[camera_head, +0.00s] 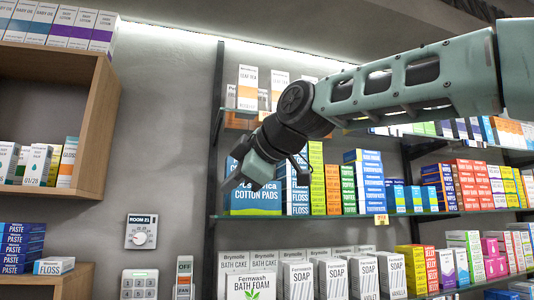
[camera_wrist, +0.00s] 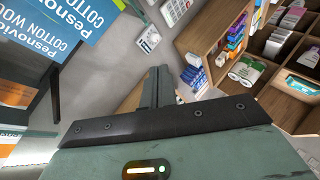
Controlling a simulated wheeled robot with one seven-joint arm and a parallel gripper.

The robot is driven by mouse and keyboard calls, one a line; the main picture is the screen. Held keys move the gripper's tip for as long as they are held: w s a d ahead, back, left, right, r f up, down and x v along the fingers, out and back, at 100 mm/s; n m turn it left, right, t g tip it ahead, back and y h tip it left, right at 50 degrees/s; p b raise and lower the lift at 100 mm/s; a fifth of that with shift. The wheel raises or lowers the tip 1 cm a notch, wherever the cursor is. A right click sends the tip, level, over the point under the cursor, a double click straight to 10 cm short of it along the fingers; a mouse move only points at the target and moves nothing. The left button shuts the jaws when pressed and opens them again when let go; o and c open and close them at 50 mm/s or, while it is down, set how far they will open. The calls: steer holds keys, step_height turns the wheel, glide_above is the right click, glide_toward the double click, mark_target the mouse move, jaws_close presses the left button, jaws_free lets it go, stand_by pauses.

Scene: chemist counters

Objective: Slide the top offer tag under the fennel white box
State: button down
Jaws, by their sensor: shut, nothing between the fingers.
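White boxes stand on the top glass shelf in the head view. The front left white box (camera_head: 248,87) has an orange band and seems to read "leaf tea"; I cannot read the word fennel on it. A small yellowish tag (camera_head: 263,115) sits on that shelf's front edge, below the boxes. My gripper (camera_head: 230,187) is shut and empty, pointing down and left in front of the blue cotton box. Its closed fingers (camera_wrist: 158,86) also show in the wrist view.
A wooden cabinet (camera_head: 105,120) is at left, with a wall dial (camera_head: 141,232). Bare wall lies between.

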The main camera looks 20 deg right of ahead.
mark_target(267, 113)
steer(key=s+d+r+n+t+b, duration=0.1)
steer(key=d+r+n+t, duration=0.2)
steer(key=r, duration=0.7)
steer(key=d+r+n+t+b, duration=0.1)
steer(key=d+r+t, duration=0.2)
steer(key=d+r, duration=0.45)
steer(key=shift+w+d+r+p+x, duration=0.15)
steer(key=shift+d+p+x, duration=0.15)
steer(key=shift+p+x, duration=0.95)
steer(key=shift+w+d+r+p+x, duration=0.1)
steer(key=shift+d+r+p+x, duration=0.15)
steer(key=shift+p+x, duration=0.95)
steer(key=shift+w+d+r+p+x, duration=0.1)
steer(key=shift+d+p+x, duration=0.35)
steer(key=shift+x, duration=1.5)
